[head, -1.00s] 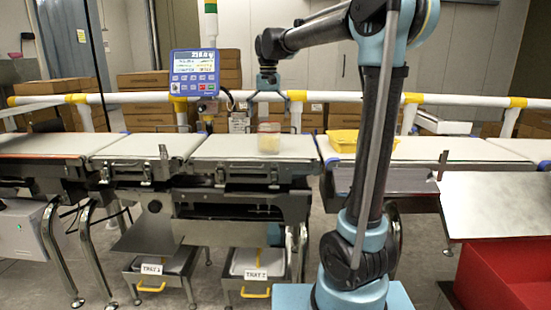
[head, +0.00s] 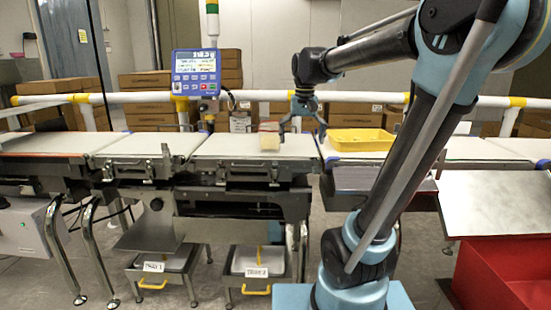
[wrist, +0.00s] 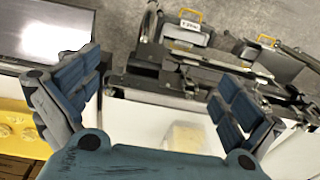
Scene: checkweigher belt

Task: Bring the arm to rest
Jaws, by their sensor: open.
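My gripper (head: 303,132) is open and empty, pointing down above the right end of the middle belt section. Its two blue fingers stand wide apart in the wrist view (wrist: 150,105). A clear container with yellowish contents (head: 269,138) stands on the middle belt section (head: 222,147), just left of my gripper and apart from it in the head view.
A yellow tray (head: 360,138) lies on the belt to the right. The display (head: 196,75) and white rail (head: 130,98) stand behind the belt. A red bin (head: 510,275) is at the right front. Two labelled trays (head: 165,265) sit under the conveyor.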

